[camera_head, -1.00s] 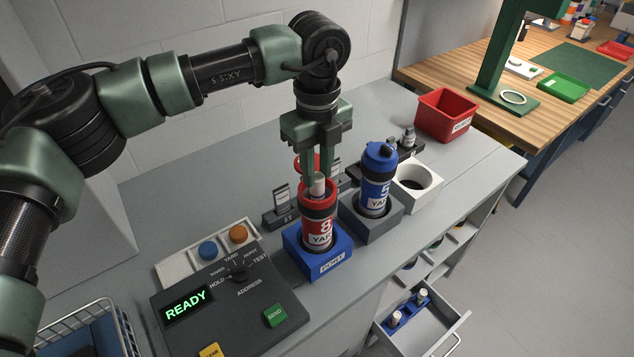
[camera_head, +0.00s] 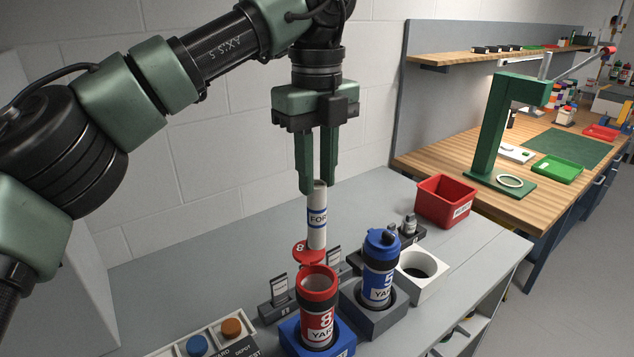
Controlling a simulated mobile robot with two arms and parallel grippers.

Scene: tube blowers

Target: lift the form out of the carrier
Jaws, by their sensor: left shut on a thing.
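My left gripper (camera_head: 318,188) is shut on the form (camera_head: 317,222), a white rolled tube with a blue band and the letters "FOR" in view. The form hangs upright above the red carrier (camera_head: 319,307), its lower end near the carrier's open mouth; whether it is fully clear of the rim is hard to tell. The carrier, marked 8, stands upright in the blue port block (camera_head: 291,338). Its red round lid (camera_head: 306,252) is open behind the mouth. My right gripper is not in view.
A blue carrier (camera_head: 380,270) marked 5 stands in a grey block right of the red one. A white block with a round hole (camera_head: 433,281) and a red bin (camera_head: 445,201) are farther right. Small card holders (camera_head: 278,296) stand behind the port.

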